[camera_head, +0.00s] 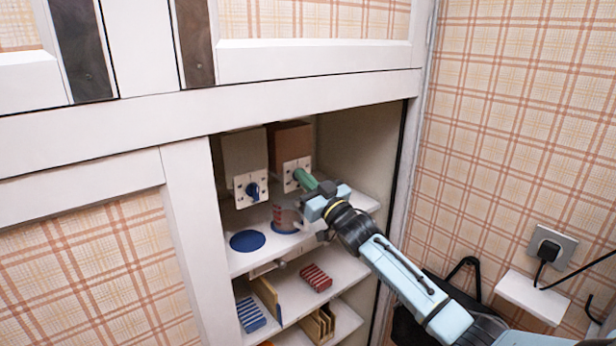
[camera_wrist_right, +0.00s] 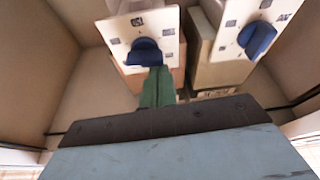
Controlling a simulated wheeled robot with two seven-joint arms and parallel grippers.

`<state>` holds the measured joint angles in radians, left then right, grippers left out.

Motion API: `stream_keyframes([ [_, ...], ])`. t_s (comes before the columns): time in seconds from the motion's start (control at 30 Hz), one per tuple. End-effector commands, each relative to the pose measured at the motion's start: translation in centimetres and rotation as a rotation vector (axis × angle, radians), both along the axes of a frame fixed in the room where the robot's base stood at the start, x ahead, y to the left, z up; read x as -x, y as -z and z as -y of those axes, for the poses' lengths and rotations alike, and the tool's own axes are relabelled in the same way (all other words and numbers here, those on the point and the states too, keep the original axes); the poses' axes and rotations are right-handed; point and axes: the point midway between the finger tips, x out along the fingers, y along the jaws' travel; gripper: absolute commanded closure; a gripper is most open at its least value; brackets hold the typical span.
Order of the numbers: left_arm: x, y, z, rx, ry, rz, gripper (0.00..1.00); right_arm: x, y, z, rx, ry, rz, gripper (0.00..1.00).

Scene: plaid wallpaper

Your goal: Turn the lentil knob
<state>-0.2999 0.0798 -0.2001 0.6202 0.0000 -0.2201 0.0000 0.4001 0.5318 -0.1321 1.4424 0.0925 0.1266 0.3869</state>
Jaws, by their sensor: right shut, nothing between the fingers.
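Two dispenser boxes stand side by side on the cabinet's upper shelf, a pale one (camera_head: 243,150) on the left and a brown one (camera_head: 290,140) on the right. The pale box has a white plate with a blue knob (camera_head: 252,190). My right gripper (camera_head: 304,179), with green fingers, is shut and empty in front of the brown box's white plate (camera_head: 290,168), hiding its knob. In the wrist view the green fingers (camera_wrist_right: 156,86) reach a blue knob (camera_wrist_right: 143,50); contact is unclear. The other knob (camera_wrist_right: 258,38) is to the right. I cannot tell which is lentil. My left gripper is out of view.
A blue disc (camera_head: 247,241) and a clear container with red markings (camera_head: 285,219) are on the shelf below the boxes. Lower shelves hold a red striped item (camera_head: 316,278) and a blue one (camera_head: 250,314). The cabinet's side wall (camera_head: 360,140) is close on the right.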

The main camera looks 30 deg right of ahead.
Motion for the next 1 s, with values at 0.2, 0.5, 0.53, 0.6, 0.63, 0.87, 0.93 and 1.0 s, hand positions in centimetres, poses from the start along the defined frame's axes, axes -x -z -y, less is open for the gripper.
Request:
stream_keyframes([
  [0.2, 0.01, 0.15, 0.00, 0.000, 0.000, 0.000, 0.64, 0.00, 0.18, -0.05, 0.092, 0.000, 0.006, 1.00],
  [0.5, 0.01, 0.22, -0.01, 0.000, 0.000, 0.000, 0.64, 0.00, 0.34, -0.14, 0.201, 0.001, 0.015, 1.00],
  [0.53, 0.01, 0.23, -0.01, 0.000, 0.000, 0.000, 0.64, 0.01, 0.36, -0.16, 0.211, 0.000, 0.016, 1.00],
  [0.6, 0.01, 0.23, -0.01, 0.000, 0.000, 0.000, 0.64, 0.00, 0.43, -0.20, 0.233, 0.000, 0.016, 1.00],
  [0.63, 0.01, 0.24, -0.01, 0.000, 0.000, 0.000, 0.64, 0.00, 0.46, -0.22, 0.243, 0.001, 0.017, 1.00],
  [0.87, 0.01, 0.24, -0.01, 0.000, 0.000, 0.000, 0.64, 0.01, 0.55, -0.24, 0.317, 0.000, 0.023, 1.00],
  [0.93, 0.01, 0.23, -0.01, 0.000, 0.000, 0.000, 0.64, 0.02, 0.60, -0.30, 0.342, -0.001, 0.025, 1.00],
  [1.0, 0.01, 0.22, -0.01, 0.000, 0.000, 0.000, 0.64, 0.02, 0.61, -0.31, 0.367, -0.001, 0.028, 1.00],
])
